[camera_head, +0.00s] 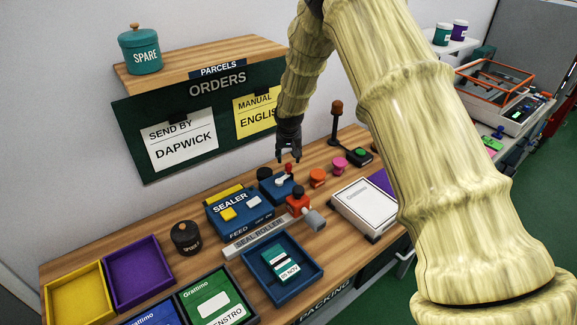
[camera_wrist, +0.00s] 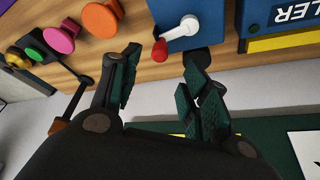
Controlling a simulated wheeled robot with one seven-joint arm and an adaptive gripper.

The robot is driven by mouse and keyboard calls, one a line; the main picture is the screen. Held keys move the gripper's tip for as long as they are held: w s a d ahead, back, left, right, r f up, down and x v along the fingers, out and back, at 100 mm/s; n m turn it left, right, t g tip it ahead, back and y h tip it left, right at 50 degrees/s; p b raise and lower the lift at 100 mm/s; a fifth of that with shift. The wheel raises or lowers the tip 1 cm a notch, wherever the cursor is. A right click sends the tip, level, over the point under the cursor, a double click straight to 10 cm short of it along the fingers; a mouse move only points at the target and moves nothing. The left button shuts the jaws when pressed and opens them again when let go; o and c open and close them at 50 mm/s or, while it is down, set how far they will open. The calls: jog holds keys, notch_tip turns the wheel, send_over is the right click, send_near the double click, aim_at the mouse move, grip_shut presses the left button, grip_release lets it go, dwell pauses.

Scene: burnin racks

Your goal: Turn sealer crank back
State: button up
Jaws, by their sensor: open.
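The blue sealer (camera_head: 240,212) stands on the wooden bench, with a yellow and a pale button on top. Beside it is a smaller blue box (camera_head: 267,187) with the white crank (camera_head: 284,181), which ends in a red knob (camera_head: 289,168). In the wrist view the white crank arm (camera_wrist: 182,32) runs from its pivot toward the red knob (camera_wrist: 160,50). My gripper (camera_head: 289,157) points down just above the crank. In the wrist view its open fingers (camera_wrist: 161,58) stand on either side of the knob, with no clear contact.
Orange (camera_head: 317,177) and pink (camera_head: 340,165) round knobs stand right of the crank. A red device with a grey cylinder (camera_head: 315,219) sits in front of it. A dark post (camera_head: 335,120) rises behind. The order board (camera_head: 190,165) hangs close behind on the wall.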

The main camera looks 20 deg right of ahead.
aim_at(289, 165)
jog(key=shift+p+x, duration=1.6)
jog(key=shift+x, duration=2.85)
grip_shut()
